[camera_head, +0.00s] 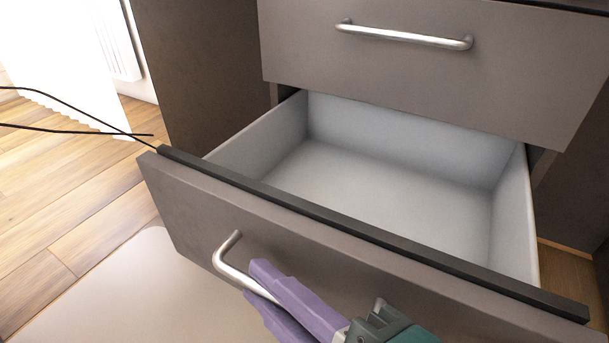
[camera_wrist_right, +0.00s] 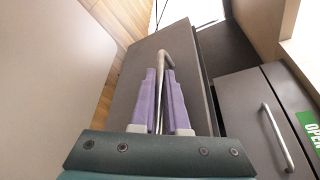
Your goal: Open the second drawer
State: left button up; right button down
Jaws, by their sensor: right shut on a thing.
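The second drawer (camera_head: 400,270) is pulled well out of the cabinet, and its pale inside (camera_head: 345,165) is empty. Its metal bar handle (camera_head: 226,262) is on the front face. My right gripper (camera_head: 268,290), with purple fingers, is shut on this handle. In the right wrist view the handle (camera_wrist_right: 165,58) runs between the two fingers of my right gripper (camera_wrist_right: 160,90). The part of the handle between and behind the fingers is hidden. The upper drawer (camera_head: 430,65) is closed, with its own bar handle (camera_head: 405,37). My left gripper is not in view.
A dark side panel (camera_head: 200,65) stands left of the drawers. Thin black cables (camera_head: 75,128) cross at the left over the wood floor (camera_head: 60,210). A pale mat (camera_head: 130,290) lies on the floor below the drawer. A green OPEN sign (camera_wrist_right: 308,128) shows at the right wrist view's edge.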

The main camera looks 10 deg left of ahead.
jog(key=shift+s+a+r, duration=0.1)
jog(key=shift+s+a, duration=0.05)
jog(key=shift+s, duration=0.15)
jog(key=c, duration=0.9)
grip_release()
jog(key=shift+b+v, duration=0.55)
jog(key=shift+v, duration=4.45)
